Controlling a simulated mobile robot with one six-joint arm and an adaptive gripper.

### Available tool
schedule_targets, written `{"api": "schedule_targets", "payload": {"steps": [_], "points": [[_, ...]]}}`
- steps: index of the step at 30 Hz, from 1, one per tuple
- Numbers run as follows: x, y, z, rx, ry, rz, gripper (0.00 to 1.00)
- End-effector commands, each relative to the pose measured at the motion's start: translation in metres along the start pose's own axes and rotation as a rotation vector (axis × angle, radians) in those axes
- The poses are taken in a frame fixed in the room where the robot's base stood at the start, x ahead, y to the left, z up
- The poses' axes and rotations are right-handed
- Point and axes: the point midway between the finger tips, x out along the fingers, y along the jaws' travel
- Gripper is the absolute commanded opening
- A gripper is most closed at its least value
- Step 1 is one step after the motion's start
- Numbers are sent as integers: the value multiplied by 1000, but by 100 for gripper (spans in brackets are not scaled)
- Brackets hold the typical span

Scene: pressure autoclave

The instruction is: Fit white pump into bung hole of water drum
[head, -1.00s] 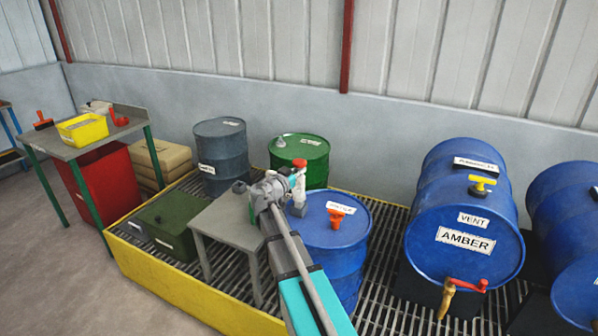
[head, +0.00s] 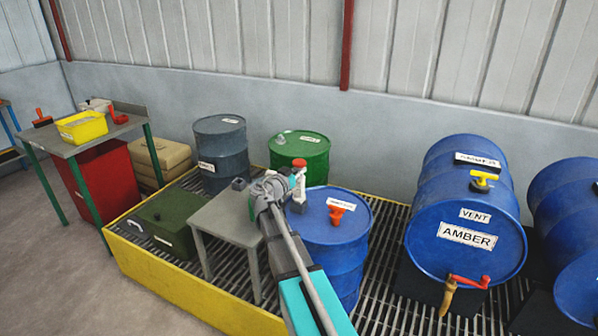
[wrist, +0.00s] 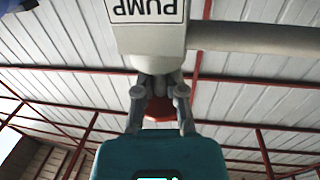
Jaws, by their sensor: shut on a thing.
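In the wrist view the pump (wrist: 152,38) shows a label reading PUMP upside down, with a pale pipe to the right. My gripper (wrist: 158,90) is shut on the pump's body; it also shows in the head view (head: 291,183). The upright blue drum (head: 335,255) carries an orange fitting (head: 338,211) and a label too small to read. I cannot tell which drum is the water drum or see its bung hole.
A green drum (head: 301,150) and a grey-blue drum (head: 221,150) stand behind. A small grey table (head: 228,222) stands left of my arm. A lying blue drum marked AMBER (head: 466,240) is at right. A yellow-edged grating (head: 180,290) lies beneath.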

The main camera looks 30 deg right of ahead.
Motion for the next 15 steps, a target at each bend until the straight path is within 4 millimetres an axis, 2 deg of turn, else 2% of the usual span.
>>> {"api": "schedule_targets", "payload": {"steps": [8, 9, 15], "points": [[0, 0, 6, -1, 1, 0, 0], [0, 0, 5, -1, 1, 0, 16], [0, 0, 5, 0, 1, 0, 53]]}}
